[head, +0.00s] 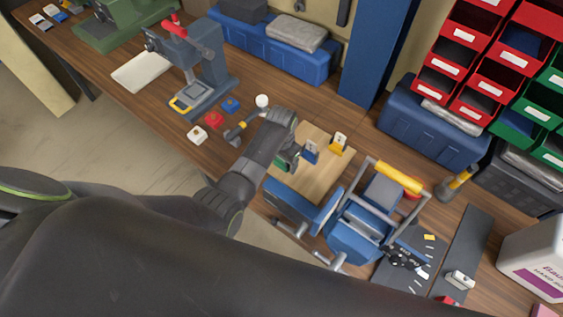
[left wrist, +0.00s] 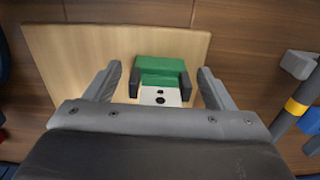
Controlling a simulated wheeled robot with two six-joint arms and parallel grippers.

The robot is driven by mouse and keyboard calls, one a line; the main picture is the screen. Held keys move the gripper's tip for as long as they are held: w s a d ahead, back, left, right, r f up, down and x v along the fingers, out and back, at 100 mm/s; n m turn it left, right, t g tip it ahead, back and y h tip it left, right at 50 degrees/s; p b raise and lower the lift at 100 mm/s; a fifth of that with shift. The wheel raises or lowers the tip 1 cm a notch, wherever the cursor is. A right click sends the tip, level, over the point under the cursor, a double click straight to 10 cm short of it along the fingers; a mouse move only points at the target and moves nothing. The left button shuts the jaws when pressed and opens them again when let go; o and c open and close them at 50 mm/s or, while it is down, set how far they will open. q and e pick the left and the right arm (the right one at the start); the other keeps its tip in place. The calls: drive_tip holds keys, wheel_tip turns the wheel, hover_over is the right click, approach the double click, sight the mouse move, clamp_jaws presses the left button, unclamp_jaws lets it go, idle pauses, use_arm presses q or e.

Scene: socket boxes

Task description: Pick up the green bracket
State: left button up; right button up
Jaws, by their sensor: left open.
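The green bracket (left wrist: 160,70) stands on a light wooden board (left wrist: 75,55). In the head view my left gripper points down at the left part of the board (head: 318,182). Only a sliver of the green bracket (head: 282,165) shows there, the rest hidden by my arm. My right gripper is out of view.
A blue bracket (head: 310,152) and a yellow bracket (head: 338,144) stand right of the green one. A blue vise (head: 355,235) is close in front. A hammer (head: 240,131) and small red (head: 213,119) and blue (head: 230,104) blocks lie left. Bins stand behind right.

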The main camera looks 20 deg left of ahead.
use_arm(q)
drive_tip(key=c, duration=1.1)
drive_tip(key=shift+r, duration=0.1)
